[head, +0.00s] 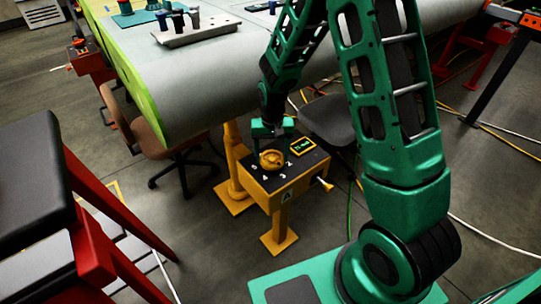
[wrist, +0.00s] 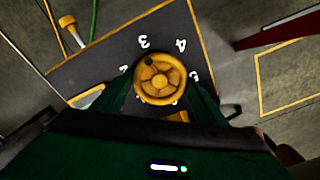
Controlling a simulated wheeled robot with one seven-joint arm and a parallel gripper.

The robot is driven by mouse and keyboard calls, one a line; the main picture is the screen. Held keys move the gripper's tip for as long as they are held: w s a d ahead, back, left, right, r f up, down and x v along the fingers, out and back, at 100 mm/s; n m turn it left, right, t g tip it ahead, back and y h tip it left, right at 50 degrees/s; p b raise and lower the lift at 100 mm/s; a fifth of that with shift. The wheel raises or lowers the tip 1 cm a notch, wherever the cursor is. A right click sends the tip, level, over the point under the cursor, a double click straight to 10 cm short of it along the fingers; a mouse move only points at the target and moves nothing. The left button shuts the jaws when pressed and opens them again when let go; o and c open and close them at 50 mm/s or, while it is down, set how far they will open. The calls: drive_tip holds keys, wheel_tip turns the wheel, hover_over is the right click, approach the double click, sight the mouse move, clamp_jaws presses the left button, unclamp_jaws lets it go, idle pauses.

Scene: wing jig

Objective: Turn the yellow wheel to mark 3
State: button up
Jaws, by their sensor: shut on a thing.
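The yellow wheel (head: 271,160) lies flat on the dark top of a yellow pedestal box (head: 284,184). In the wrist view the wheel (wrist: 160,84) has spokes and a dark spot on its rim at the upper left.
A small display (head: 302,146) sits beside the wheel on the box, and a white-tipped yellow handle (head: 325,184) sticks out at its side. The large grey wing (head: 200,90) is close behind. A brown chair (head: 160,140) and dark seat (head: 330,118) stand nearby.

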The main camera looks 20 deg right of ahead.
sight(272, 157)
drive_tip(key=o, duration=1.1)
drive_tip(key=shift+c, duration=0.2)
drive_tip(key=shift+r, duration=0.1)
wheel_tip(272, 157, up, 10)
drive_tip(key=shift+r, duration=0.25)
